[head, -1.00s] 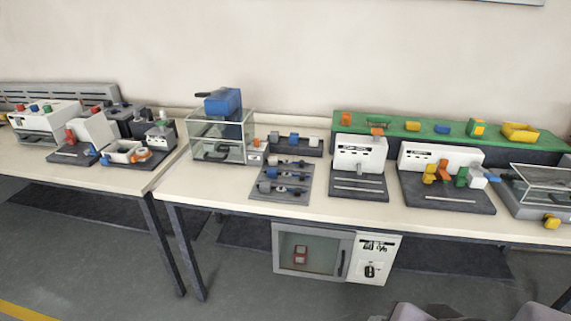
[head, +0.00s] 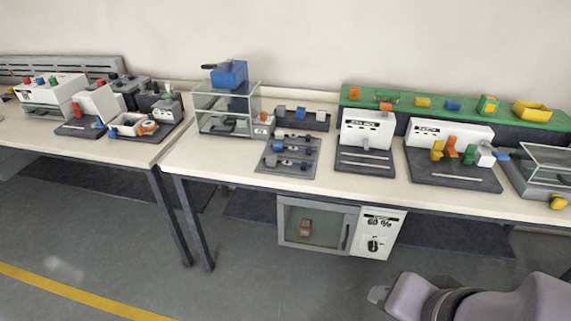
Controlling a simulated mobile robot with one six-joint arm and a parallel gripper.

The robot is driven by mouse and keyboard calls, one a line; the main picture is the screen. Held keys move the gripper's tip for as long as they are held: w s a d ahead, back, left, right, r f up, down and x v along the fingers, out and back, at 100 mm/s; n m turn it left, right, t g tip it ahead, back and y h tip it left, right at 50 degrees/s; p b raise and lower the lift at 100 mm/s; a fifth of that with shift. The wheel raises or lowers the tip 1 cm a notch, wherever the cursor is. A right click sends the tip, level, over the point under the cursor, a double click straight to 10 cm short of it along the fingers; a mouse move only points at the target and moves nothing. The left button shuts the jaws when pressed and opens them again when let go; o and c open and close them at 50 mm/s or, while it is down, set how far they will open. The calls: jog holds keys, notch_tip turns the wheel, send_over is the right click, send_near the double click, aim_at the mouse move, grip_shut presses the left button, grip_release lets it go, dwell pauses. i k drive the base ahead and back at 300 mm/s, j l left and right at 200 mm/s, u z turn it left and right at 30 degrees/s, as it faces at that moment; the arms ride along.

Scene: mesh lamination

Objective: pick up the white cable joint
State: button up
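I cannot tell for certain which piece is the white cable joint. One small white block (head: 321,114) sits at the right end of a dark rack on the middle table. Another whitish piece (head: 487,155) stands among coloured blocks at the right station. My arm enters at the bottom right, in front of the table. What appears to be my gripper (head: 379,294) is a small grey tip at the arm's left end, low and well away from both white pieces. Its fingers are too unclear to show whether they are open or shut.
The long pale table (head: 222,169) carries a glass box with a blue top (head: 229,74), a grey tray of small parts (head: 290,155) and white stations. A cabinet (head: 310,226) hangs below. A second table (head: 130,150) stands left. The floor in front is clear.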

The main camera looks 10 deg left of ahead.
aim_at(280, 134)
jog(key=i+j, duration=0.35)
jog(key=j, duration=0.15)
jog(key=i+j, duration=0.35)
jog(key=j, duration=0.15)
jog(key=i+j, duration=0.35)
jog(key=j, duration=0.15)
jog(key=i+j, duration=0.35)
jog(key=j, duration=0.15)
jog(key=i+j, duration=0.35)
jog(key=j, duration=0.15)
jog(key=z, duration=0.05)
